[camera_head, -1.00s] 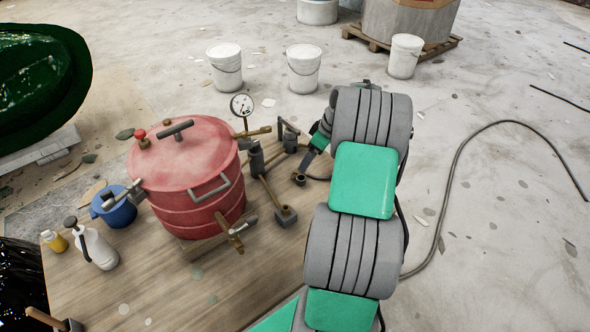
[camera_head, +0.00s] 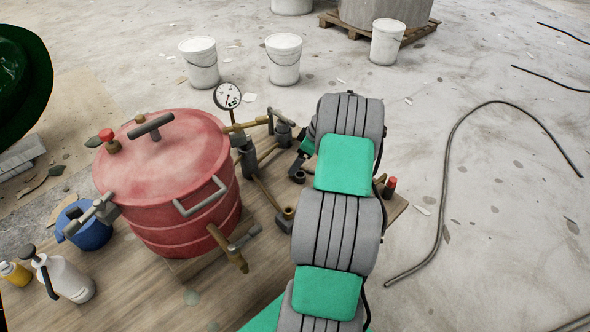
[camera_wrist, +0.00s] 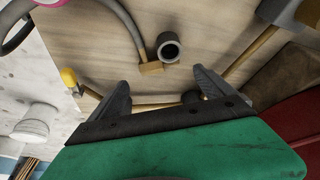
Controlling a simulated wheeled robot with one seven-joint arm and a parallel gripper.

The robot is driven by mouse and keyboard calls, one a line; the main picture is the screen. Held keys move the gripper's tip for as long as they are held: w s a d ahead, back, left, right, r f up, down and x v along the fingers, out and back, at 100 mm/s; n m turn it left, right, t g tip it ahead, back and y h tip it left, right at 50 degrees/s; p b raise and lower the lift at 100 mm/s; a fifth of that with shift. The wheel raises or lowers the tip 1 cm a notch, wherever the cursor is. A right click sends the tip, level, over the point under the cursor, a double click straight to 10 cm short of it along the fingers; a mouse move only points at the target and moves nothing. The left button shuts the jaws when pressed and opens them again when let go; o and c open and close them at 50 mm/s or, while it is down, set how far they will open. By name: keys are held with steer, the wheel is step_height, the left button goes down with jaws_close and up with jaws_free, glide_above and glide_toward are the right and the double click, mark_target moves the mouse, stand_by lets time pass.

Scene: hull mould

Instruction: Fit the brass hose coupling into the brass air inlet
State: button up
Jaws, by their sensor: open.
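A grey hose in the wrist view ends in a small brass fitting (camera_wrist: 150,68), which looks like the hose coupling, lying on or just above the wooden board. My gripper (camera_wrist: 160,77) is open and empty, with this fitting between and slightly beyond its fingertips. A brass rod (camera_wrist: 145,106) crosses nearer the palm between the fingers. In the head view my arm largely hides the gripper. The red pressure pot (camera_head: 165,175) has several brass fittings, including a pipe below its gauge (camera_head: 240,126) and a lower outlet (camera_head: 229,249). I cannot tell which brass part is the air inlet.
A grey open ring or cup (camera_wrist: 168,46) stands beside the hose fitting. The pot and pipework crowd the board (camera_head: 130,285). A red-capped bottle (camera_head: 389,187) stands right of my arm.

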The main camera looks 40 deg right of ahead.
steer(key=x, duration=0.4)
steer(key=shift+s+f, duration=0.1)
steer(key=shift+f, duration=0.25)
steer(key=shift+c, duration=0.4)
steer(key=c, duration=1.3)
steer(key=shift+c, duration=0.7)
steer(key=shift+r, duration=0.15)
